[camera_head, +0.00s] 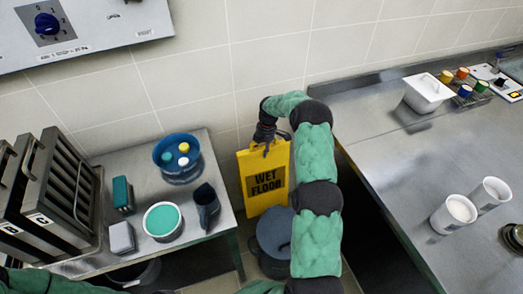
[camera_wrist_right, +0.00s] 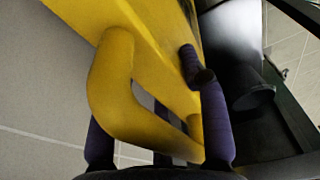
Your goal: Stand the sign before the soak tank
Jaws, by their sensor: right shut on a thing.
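The yellow sign (camera_head: 264,183), marked WET FLOOR, is upright in the gap between the left table and the right counter, near the tiled wall. My right gripper (camera_head: 270,140) is shut on its top handle. In the right wrist view the yellow handle loop (camera_wrist_right: 112,85) lies between my dark fingers. I cannot tell whether the sign's foot touches the floor, since a dark grey lidded vessel (camera_head: 272,232) stands in front of its lower part. I cannot tell which thing is the soak tank. My left gripper is not in view.
The left steel table holds a blue tub (camera_head: 178,170), a teal-filled bowl (camera_head: 162,222), a dark jug (camera_head: 207,206) and racks (camera_head: 50,200). The right counter (camera_head: 400,165) holds white cups (camera_head: 453,214) and a white container (camera_head: 428,92). Floor room between them is narrow.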

